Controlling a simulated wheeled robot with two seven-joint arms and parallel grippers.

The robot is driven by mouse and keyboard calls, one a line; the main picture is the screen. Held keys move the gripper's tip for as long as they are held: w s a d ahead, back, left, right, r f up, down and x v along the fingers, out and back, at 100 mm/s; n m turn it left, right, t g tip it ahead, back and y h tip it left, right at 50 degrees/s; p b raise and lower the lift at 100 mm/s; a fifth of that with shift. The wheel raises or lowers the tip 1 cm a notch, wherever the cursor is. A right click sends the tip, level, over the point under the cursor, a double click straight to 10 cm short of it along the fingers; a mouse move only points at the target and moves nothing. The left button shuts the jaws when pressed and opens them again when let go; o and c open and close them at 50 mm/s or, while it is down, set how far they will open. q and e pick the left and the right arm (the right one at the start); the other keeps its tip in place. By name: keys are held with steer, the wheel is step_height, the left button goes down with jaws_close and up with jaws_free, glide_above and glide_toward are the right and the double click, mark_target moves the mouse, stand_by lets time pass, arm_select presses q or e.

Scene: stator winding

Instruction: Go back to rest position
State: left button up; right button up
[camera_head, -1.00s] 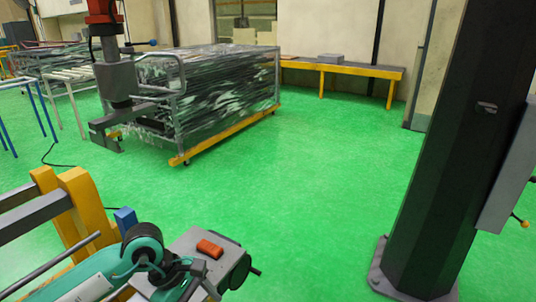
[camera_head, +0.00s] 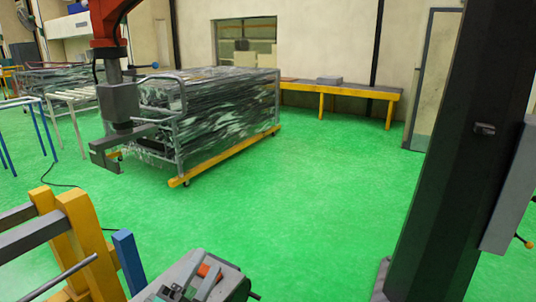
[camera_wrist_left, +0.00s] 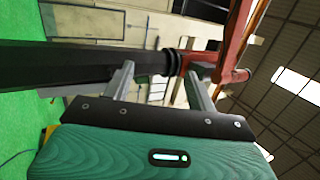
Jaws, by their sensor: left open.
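My left gripper (camera_wrist_left: 160,82) shows in the left wrist view with its two grey fingers spread apart and nothing between them. Behind the fingers lie a dark column, a red arm and the hall's wall and roof. My right gripper is in neither view.
Yellow posts with grey bars (camera_head: 82,235) stand at lower left. A thick dark column (camera_head: 440,150) fills the right. A wrapped cart (camera_head: 215,115) and a red and grey hanging device (camera_head: 118,105) stand farther back. The green floor (camera_head: 310,190) between is clear.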

arm_select(q)
steer(key=s+a+f+n+g+y, duration=0.1)
steer(key=a+f+n+g+y, duration=0.2)
steer(key=a+f+n+y, duration=0.35)
steer(key=s+a+f+n+g+y, duration=0.2)
steer(key=a+f+n+g+y, duration=0.15)
steer(key=f+n, duration=0.5)
steer(key=s+f+n+g, duration=0.6)
steer(key=s+f+g, duration=0.4)
steer(key=s+f, duration=0.7)
step_height(320, 180, down, 30)
steer(key=s+r+g, duration=0.1)
steer(key=s+g, duration=0.1)
steer(key=s, duration=0.1)
steer(key=s+a+f, duration=0.2)
steer(key=s+f, duration=0.7)
steer(key=f, duration=0.1)
steer(key=s+a+f+g, duration=0.1)
steer(key=s+a+f, duration=0.1)
steer(key=s+f, duration=0.8)
steer(key=shift+m, duration=0.3)
